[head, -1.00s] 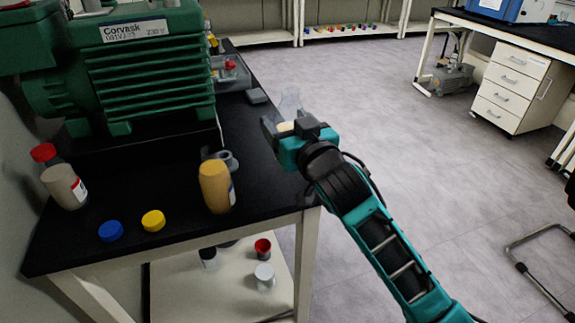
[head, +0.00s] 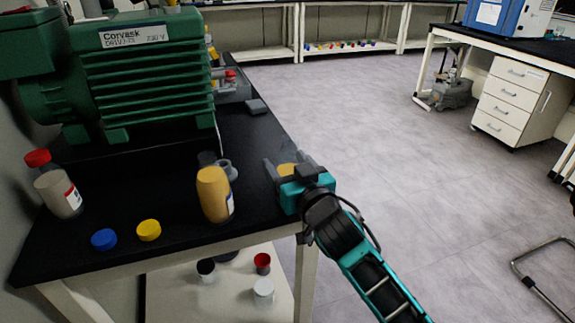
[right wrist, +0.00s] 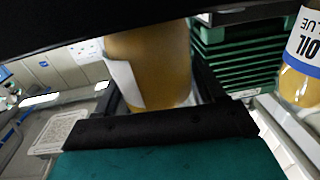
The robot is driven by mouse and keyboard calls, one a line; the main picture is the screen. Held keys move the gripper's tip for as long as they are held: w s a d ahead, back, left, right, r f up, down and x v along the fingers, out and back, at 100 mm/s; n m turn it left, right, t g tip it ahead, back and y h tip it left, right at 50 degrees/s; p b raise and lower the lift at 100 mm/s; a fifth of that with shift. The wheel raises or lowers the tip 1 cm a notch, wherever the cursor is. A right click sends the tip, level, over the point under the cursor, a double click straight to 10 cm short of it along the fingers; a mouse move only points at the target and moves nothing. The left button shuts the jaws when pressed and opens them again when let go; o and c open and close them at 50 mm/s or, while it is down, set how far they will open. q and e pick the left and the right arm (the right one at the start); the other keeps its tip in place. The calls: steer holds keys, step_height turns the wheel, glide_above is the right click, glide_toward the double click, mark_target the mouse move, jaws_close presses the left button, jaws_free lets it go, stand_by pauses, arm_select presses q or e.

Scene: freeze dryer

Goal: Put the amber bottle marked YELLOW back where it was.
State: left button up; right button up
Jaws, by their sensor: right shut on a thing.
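My right gripper (head: 288,170) is shut on an amber bottle (right wrist: 150,65) at the right edge of the black bench. In the head view only a small amber patch of it shows between the fingers. In the right wrist view it has a white label, with no readable marking. A second amber bottle (head: 214,193) stands upright on the bench, left of the gripper. A yellow cap (head: 149,230) and a blue cap (head: 104,239) lie at the front. My left gripper is out of view.
A green Corvask pump (head: 150,75) fills the back left. A small grey fitting (head: 228,170) is behind the standing bottle. Jars and caps are on the lower shelf (head: 225,293).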

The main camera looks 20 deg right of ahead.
steer(key=o, duration=1.3)
